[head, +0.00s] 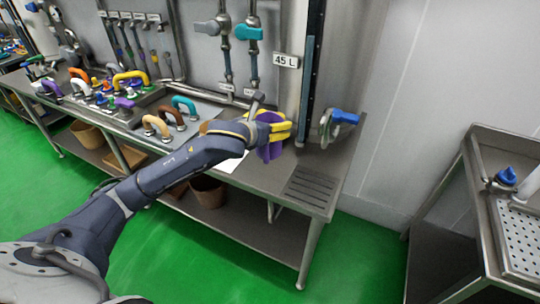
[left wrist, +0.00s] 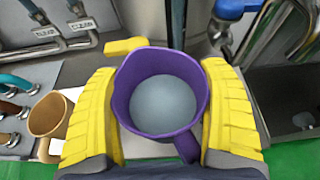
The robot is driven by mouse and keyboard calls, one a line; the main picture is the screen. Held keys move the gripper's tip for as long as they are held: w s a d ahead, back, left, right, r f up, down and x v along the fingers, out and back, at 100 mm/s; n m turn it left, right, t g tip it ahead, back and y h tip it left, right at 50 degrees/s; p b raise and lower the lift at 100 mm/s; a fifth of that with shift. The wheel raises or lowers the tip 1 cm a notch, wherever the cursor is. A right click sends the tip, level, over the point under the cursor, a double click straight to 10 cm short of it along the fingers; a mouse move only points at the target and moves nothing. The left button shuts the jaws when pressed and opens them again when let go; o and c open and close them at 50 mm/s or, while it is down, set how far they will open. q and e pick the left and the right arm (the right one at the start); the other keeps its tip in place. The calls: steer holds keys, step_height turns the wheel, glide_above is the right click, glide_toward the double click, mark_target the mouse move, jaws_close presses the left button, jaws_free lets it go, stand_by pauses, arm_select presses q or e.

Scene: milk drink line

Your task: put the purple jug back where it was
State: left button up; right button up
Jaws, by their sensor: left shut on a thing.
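The purple jug (left wrist: 123,95) is between the yellow fingers of my left gripper (left wrist: 160,115) in the left wrist view, with its handle toward the bottom right. My left gripper is shut on the jug. I look down into its open top and see a smooth grey-blue round surface inside; I cannot tell whether it is liquid or the bottom. In the head view the jug (head: 265,153) shows partly behind the yellow fingers of the left gripper (head: 272,130), over the steel bench near the wall. Whether it touches the bench is hidden. My right gripper is in neither view.
The steel bench (head: 262,182) has a drain grate (head: 308,190) at its right end. A blue-handled tap (head: 343,117) is right of the jug. A tan cup (left wrist: 47,115) stands to the left in the wrist view. Several coloured handles crowd the bench's left.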

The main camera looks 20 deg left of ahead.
arm_select(q)
step_height(320, 180, down, 12)
stand_by(0.7)
steer(key=o, duration=1.5)
steer(key=shift+f, duration=0.15)
steer(key=v, duration=1.2)
